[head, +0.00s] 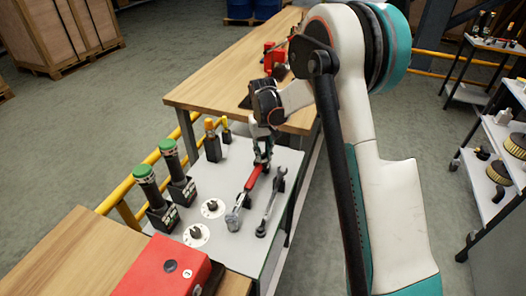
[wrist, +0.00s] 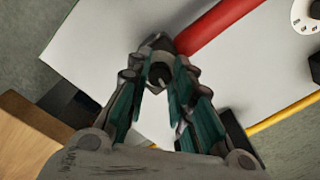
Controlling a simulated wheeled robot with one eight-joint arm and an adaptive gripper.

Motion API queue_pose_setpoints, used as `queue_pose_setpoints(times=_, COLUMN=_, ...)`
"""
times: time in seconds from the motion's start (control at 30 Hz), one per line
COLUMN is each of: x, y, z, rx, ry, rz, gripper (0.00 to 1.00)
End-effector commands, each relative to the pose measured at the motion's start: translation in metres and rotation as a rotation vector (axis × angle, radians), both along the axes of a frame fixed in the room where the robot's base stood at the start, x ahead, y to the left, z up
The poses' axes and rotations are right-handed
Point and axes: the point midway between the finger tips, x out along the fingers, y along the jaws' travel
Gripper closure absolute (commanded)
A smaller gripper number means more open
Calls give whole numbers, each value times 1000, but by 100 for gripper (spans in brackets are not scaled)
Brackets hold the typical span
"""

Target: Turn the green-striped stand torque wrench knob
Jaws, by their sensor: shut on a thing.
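A red-handled wrench (head: 251,183) lies on the light grey worktop, its metal head toward the front. My gripper (head: 263,158) is at its far end. In the wrist view, my fingers (wrist: 160,72) are closed around a dark round knob (wrist: 159,74) at the end of the red handle (wrist: 210,28). The fingers hide part of the knob. Two green-capped dark tools stand left of it in black stands with green-and-white markings, one nearer (head: 161,217) and one farther (head: 182,192). I cannot make out green stripes by the gripped wrench.
A metal spanner (head: 271,205) lies right of the red wrench. Two dial knobs (head: 212,208) (head: 196,235) sit to its left. Orange-topped (head: 212,140) and yellow-topped (head: 226,130) tools stand behind. A red box (head: 163,270) is in front. A yellow rail (head: 117,194) runs along the left.

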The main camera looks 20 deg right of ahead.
Motion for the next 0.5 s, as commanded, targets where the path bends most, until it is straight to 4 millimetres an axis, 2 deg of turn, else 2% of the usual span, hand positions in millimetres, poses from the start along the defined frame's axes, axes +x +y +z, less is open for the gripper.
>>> queue_pose_setpoints(times=0.47, x=0, y=0, z=0, rx=0, ry=0, rz=-14, gripper=100)
queue_pose_setpoints(times=0.5, x=0, y=0, z=0, rx=0, ry=0, rz=-14, gripper=70)
